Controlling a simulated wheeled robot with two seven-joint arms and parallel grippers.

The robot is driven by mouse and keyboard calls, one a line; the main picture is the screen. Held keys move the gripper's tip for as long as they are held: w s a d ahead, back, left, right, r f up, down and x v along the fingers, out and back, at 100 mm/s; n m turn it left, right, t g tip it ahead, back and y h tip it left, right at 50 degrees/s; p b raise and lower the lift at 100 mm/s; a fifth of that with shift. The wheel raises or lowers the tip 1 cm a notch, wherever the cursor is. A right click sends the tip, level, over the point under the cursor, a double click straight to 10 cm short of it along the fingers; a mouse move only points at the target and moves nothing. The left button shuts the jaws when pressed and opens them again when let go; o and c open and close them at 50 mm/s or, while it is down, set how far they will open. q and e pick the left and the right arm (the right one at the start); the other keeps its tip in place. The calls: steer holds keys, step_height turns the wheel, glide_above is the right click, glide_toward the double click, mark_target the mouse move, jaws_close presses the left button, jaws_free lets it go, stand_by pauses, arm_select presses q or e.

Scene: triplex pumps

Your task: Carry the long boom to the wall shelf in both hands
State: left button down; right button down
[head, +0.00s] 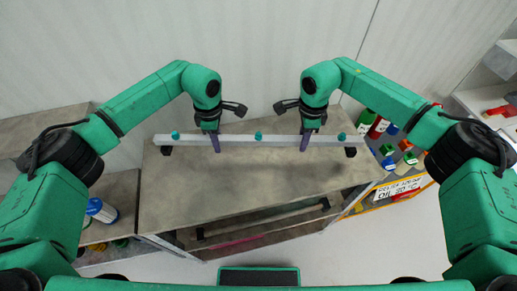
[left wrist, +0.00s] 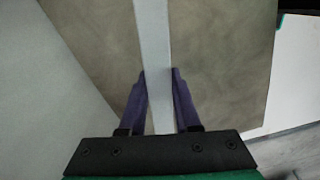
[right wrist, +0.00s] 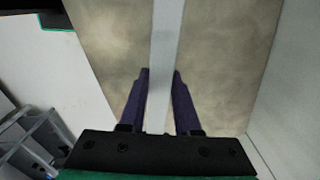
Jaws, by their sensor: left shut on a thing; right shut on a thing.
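The long boom (head: 240,140) is a pale grey bar with teal knobs on top and black blocks under its ends. It lies level across the far part of the bench in the head view; I cannot tell whether its blocks touch the top. My left gripper (head: 216,143) is shut on the boom left of its middle. My right gripper (head: 304,143) is shut on it right of the middle. In the left wrist view the boom (left wrist: 154,55) runs between the purple fingers, and likewise in the right wrist view (right wrist: 165,50). Grey shelves (head: 498,62) show at the far right.
The bench top (head: 240,185) is bare in front of the boom. A pale wall (head: 260,50) stands close behind. At right are bottles (head: 366,120), small coloured items and a sign (head: 398,190). At left are a lower grey surface (head: 50,122) and a blue-and-white container (head: 102,210).

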arm_select(q)
steer(key=shift+r, duration=0.15)
arm_select(e)
steer(key=shift+r, duration=0.15)
